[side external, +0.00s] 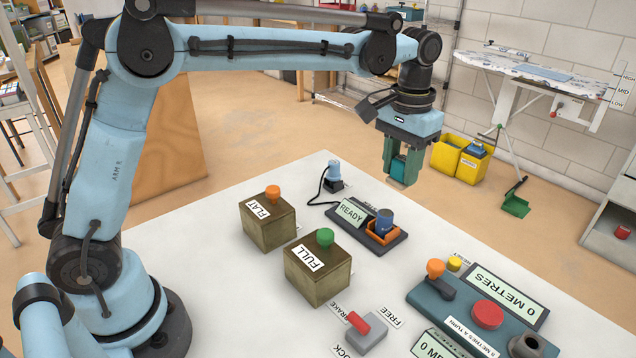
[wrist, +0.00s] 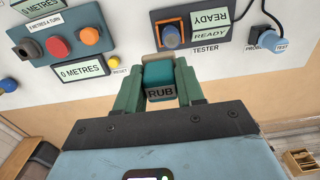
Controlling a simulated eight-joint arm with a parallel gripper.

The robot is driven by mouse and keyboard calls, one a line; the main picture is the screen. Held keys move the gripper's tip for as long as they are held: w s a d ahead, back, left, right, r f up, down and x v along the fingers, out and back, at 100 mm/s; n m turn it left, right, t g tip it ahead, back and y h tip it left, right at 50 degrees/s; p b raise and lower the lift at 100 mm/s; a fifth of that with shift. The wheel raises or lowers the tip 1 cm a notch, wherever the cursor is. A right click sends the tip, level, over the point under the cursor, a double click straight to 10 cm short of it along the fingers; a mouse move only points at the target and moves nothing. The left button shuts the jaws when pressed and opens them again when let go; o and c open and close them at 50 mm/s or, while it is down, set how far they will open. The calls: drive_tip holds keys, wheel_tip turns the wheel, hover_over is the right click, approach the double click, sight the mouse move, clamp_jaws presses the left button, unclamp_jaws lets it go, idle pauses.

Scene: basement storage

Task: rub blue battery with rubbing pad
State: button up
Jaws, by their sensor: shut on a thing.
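My gripper (side external: 403,172) is shut on the rubbing pad (wrist: 158,73), a teal block marked RUB, held between the green jaws. It hangs in the air by the far right edge of the white table, above and behind the tester. In the side view, part of the pad (side external: 399,165) shows between the jaws. The blue battery (side external: 384,221) stands upright in the orange cradle of the dark tester (side external: 352,238), whose display reads READY. The battery (wrist: 171,37) shows just beyond the pad in the wrist view. Pad and battery are apart.
A blue-topped probe (side external: 334,171) with a black cable stands beside the tester. Brass boxes marked FLAT (side external: 268,226) and FULL (side external: 318,275) stand to the left. A metre console (side external: 455,304) and a red-handled brake (side external: 367,333) are nearer. The table's left part is clear.

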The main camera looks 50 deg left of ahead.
drive_tip(key=shift+f, duration=0.2)
drive_tip(key=f, duration=0.7)
drive_tip(key=shift+a+f, duration=0.1)
drive_tip(key=shift+a, duration=0.65)
drive_tip(key=shift+a+f, duration=0.3)
drive_tip(key=shift+a, duration=0.05)
drive_tip(key=shift+d, duration=1.2)
drive_tip(key=shift+a+r, duration=0.1)
drive_tip(key=shift+r, duration=3.95)
